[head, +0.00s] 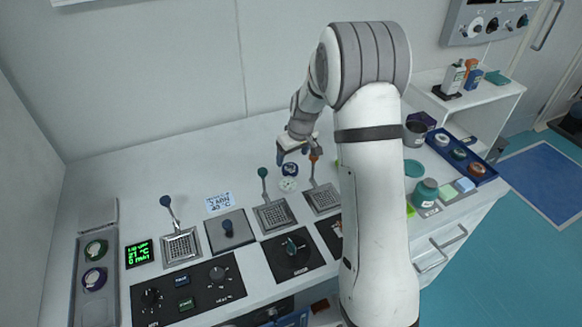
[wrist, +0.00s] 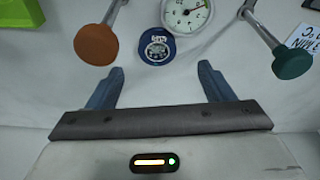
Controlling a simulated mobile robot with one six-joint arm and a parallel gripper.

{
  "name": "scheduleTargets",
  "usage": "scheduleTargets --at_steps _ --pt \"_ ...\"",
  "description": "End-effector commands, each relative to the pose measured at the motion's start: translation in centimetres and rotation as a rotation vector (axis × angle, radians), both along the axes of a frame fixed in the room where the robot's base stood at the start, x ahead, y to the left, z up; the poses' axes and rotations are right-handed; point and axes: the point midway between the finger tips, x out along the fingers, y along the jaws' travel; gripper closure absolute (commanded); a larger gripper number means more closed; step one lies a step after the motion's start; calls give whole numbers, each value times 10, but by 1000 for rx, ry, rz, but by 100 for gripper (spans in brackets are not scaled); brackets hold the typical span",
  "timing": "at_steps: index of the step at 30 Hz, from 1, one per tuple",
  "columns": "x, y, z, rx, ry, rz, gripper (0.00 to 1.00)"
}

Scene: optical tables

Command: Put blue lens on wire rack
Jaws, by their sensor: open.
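A small round object with a blue rim and a pale, marked face (wrist: 157,46), likely the blue lens, lies on the white tabletop. In the head view it shows as a blue ring (head: 290,169) just below my gripper (head: 294,154). In the wrist view my gripper (wrist: 160,80) is open, with its two blue fingers apart and nothing between them. The blue-rimmed object sits ahead of the fingertips, roughly midway between them. I cannot surely pick out the wire rack; square metal grids (head: 273,214) stand on the table, and my arm hides part of it.
A round dial gauge (wrist: 187,15) sits beside the blue-rimmed object. Levers with an orange knob (wrist: 96,45) and a teal knob (wrist: 293,60) rise on either side. A grey tray (head: 95,298) at left and a blue tray (head: 468,172) at right hold round pieces.

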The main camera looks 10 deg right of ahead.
Motion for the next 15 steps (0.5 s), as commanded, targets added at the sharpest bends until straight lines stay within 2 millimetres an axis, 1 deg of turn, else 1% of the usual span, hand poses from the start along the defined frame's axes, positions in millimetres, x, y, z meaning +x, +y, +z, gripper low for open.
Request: scheduleTargets --at_steps 3,8,15 --pt "3 0 -12 0 2 -3 25" --pt "7 -1 -26 0 3 -5 25" --pt "16 1 -56 0 3 -7 25"
